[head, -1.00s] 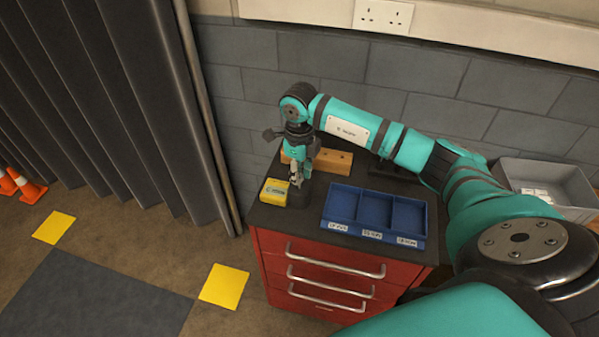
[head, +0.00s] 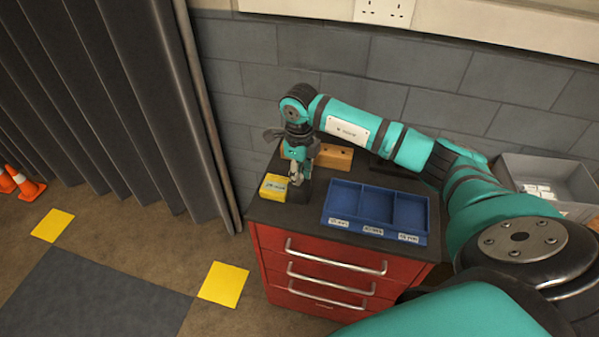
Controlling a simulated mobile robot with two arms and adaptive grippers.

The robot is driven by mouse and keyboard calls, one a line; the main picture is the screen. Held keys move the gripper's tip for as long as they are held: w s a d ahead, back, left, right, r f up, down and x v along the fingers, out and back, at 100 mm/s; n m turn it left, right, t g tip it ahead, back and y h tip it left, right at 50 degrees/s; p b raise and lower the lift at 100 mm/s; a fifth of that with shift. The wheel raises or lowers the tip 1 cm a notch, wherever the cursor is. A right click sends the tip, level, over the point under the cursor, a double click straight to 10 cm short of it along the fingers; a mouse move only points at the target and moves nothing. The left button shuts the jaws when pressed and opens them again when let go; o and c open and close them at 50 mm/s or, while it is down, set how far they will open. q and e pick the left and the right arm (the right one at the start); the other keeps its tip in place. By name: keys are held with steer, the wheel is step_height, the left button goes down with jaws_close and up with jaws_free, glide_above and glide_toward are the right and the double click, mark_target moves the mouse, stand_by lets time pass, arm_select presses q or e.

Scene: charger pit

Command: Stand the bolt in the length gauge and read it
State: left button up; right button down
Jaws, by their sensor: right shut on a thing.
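My right gripper (head: 297,181) points down over the left part of the cabinet top. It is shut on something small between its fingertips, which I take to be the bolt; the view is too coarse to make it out. A dark block (head: 300,192), perhaps the length gauge, stands right under the fingertips. I cannot tell whether the held thing is inside it or above it. A yellow box (head: 273,187) with a label sits just left of the dark block. My left gripper is not in view.
A blue tray (head: 376,232) with three labelled, empty-looking compartments lies right of the gripper. A wooden block (head: 334,157) with holes is behind it. These stand on a red drawer cabinet (head: 330,272). A grey bin (head: 550,180) with white pieces is at the right. A wall closes the back.

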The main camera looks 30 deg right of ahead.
steer(key=shift+f, duration=0.35)
steer(key=c, duration=1.1)
jaws_free()
steer(key=shift+r, duration=0.1)
step_height(320, 180, up, 12)
